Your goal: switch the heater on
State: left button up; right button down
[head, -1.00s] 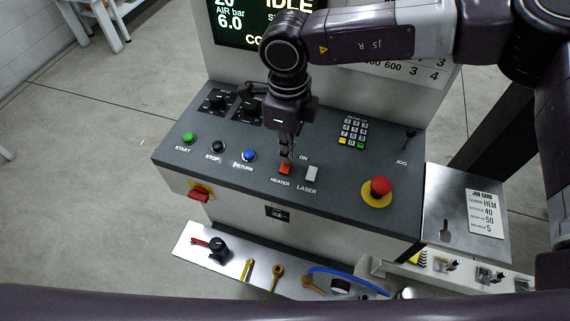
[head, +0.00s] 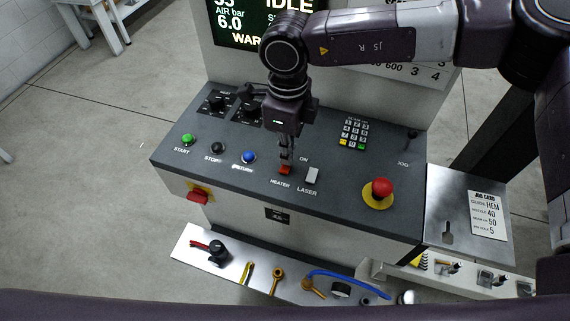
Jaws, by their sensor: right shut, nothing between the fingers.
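The heater switch (head: 285,170) is a small red rocker on the sloping dark console (head: 330,210), above the label HEATER. My right gripper (head: 286,160) is shut and empty. It points down, with its fingertips at the upper edge of the switch, and partly hides it. They look in contact, but I cannot be sure. The screen (head: 262,25) behind the console reads IDLE, AIR bar 6.0 and a line starting WAR, cut off by my right arm. My left gripper is not in view.
Beside the heater switch stands the white laser switch (head: 312,175). A blue button (head: 249,157) is to its left and a red emergency stop (head: 382,187) to its right. A keypad (head: 353,134) is behind. A tool tray (head: 235,262) lies below the console front.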

jog(key=shift+r+p, duration=0.9)
jog(key=shift+r, duration=2.25)
